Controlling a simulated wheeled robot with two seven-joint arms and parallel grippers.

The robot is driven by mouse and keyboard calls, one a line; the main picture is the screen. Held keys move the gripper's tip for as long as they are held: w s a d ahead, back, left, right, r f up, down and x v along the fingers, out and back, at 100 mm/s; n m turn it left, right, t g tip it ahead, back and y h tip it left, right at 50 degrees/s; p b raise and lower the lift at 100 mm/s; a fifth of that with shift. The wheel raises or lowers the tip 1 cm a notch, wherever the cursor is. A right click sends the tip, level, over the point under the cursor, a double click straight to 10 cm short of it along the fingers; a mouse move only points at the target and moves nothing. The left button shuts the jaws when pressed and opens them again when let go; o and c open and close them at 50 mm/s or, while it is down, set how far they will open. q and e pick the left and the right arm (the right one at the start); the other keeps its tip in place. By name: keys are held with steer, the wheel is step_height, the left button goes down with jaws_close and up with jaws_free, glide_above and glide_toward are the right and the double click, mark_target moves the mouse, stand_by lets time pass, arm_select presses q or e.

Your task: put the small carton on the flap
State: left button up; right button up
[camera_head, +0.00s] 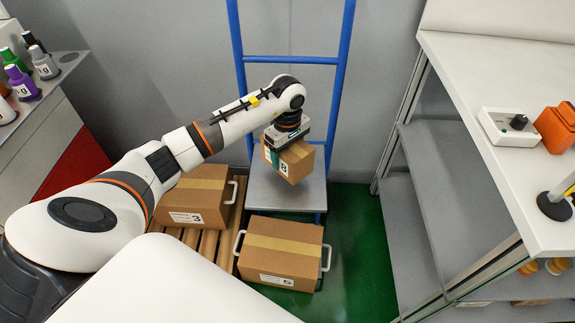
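The small carton (297,165) is a brown box with a label that seems to read 8. My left gripper (284,148) points down from above and is shut on it, with a dark finger against its left side; the other finger is hidden. The carton is turned at an angle and appears held over the grey flap (304,200) at the foot of the blue hand truck (291,59). I cannot tell the exact gap between carton and flap. My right gripper is not in view.
Two larger handled cartons, labelled 3 (202,192) and 5 (282,249), stand left of and in front of the flap, by a wooden pallet (212,240). A white bench (485,125) with shelves is at right. A bottle-laden counter (58,72) is at left. Green floor (352,230) is clear.

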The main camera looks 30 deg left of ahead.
arm_select(q)
step_height(320, 180, down, 4)
steer(key=shift+r, duration=0.1)
steer(key=shift+f, duration=0.25)
steer(key=shift+r, duration=0.1)
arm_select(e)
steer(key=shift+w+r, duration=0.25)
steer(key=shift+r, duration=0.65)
arm_select(q)
steer(key=shift+b, duration=0.3)
steer(key=o, duration=1.1)
steer(key=shift+o, duration=0.2)
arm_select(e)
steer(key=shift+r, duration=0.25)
arm_select(q)
step_height(320, 180, up, 12)
steer(key=shift+p, duration=0.75)
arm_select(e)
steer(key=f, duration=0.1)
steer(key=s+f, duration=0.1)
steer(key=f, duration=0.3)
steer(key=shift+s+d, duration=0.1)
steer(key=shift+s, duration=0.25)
